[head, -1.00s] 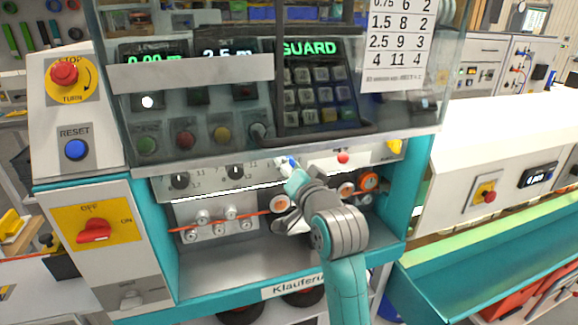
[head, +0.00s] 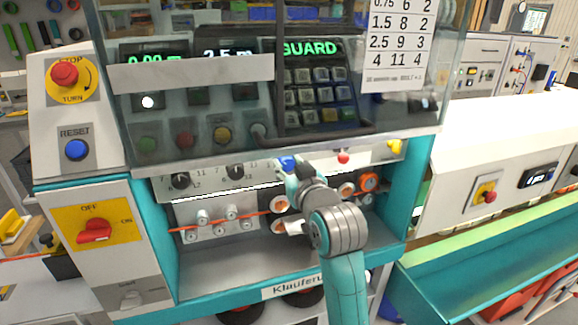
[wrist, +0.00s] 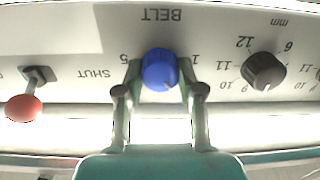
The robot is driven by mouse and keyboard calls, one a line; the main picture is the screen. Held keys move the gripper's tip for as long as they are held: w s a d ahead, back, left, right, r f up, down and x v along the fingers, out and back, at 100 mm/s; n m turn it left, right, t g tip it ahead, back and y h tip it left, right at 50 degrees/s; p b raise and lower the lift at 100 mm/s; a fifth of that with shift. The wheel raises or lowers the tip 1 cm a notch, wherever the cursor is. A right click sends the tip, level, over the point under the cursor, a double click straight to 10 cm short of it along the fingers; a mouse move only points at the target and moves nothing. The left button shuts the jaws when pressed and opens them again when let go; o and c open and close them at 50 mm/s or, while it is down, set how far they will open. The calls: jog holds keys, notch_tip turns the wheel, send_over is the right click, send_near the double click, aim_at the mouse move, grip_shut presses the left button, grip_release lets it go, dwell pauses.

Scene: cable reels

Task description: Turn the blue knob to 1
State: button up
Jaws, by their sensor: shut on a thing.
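The blue knob (wrist: 160,69) sits on the pale panel under the upside-down word BELT in the wrist view. The digit 5 is on its left there and 1 on its right. A small pale mark shows at the knob's lower right edge. My gripper (wrist: 160,75) has one finger on each side of the knob and is shut on it. In the head view the knob (head: 287,162) shows as a blue patch at the tip of my gripper (head: 292,168), which partly hides it and its scale.
A black mm dial (wrist: 264,71) stands right of the knob in the wrist view, and a red-tipped lever (wrist: 24,107) marked SHUT stands left. In the head view a clear guard (head: 220,130) hangs just above the knob row. Rollers with an orange cable (head: 225,222) lie below.

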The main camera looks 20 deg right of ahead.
jog(key=n, duration=1)
jog(key=shift+a+n+h, duration=0.1)
jog(key=shift+n+h, duration=0.2)
jog(key=shift+n, duration=0.1)
dwell(0.3)
jog(key=o, duration=1.1)
jog(key=shift+o, duration=0.2)
jog(key=s, duration=1.2)
jog(key=shift+r, duration=0.25)
